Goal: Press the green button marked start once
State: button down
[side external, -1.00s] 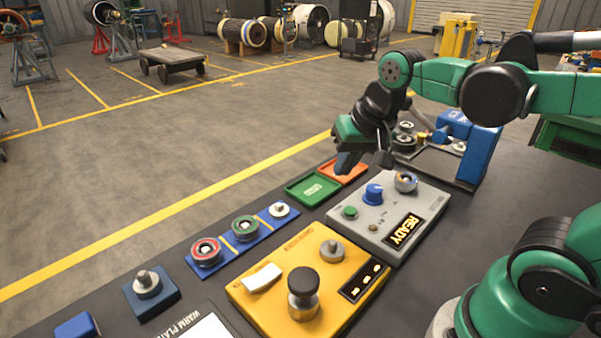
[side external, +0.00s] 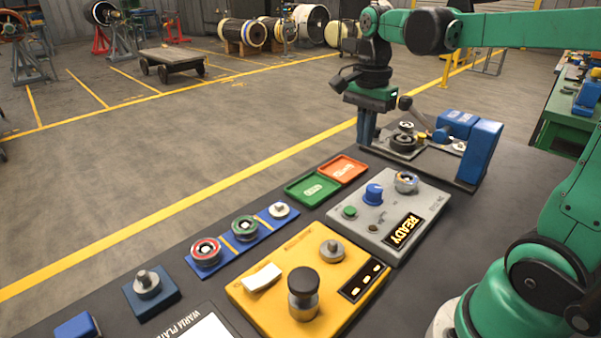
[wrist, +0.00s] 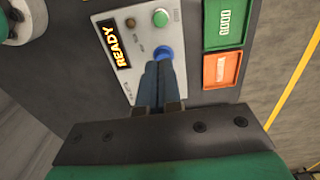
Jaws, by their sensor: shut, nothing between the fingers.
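The green button (side external: 349,212) is a small round cap at the left edge of the grey control box (side external: 420,199). It also shows in the wrist view (wrist: 160,18), beyond the fingertips. The box carries a blue knob (side external: 373,193), a small brown button (side external: 373,228) and a display (side external: 403,231) reading READY. My gripper (side external: 365,143) is shut and empty, pointing down beyond the box near the orange tray. In the wrist view its closed fingers (wrist: 160,75) overlap the lower part of the blue knob in the picture. The gripper is apart from the green button.
A green tray (side external: 311,189) and an orange tray (side external: 342,169) lie beside the box. A blue fixture (side external: 478,152) stands behind it. A yellow panel (side external: 262,304) with a tall black knob (side external: 303,285) is in front. Ringed parts sit on a blue strip (side external: 225,250).

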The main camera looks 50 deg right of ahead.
send_near(357, 197)
jog(key=a+f, duration=0.1)
jog(key=f, duration=0.1)
jog(key=s+a+f, duration=0.1)
jog(key=a+f, duration=0.1)
jog(key=s+a+f, duration=0.1)
jog(key=f, duration=0.1)
jog(key=shift+s+a, duration=0.2)
jog(key=shift+s, duration=0.05)
jog(key=shift+f, duration=0.1)
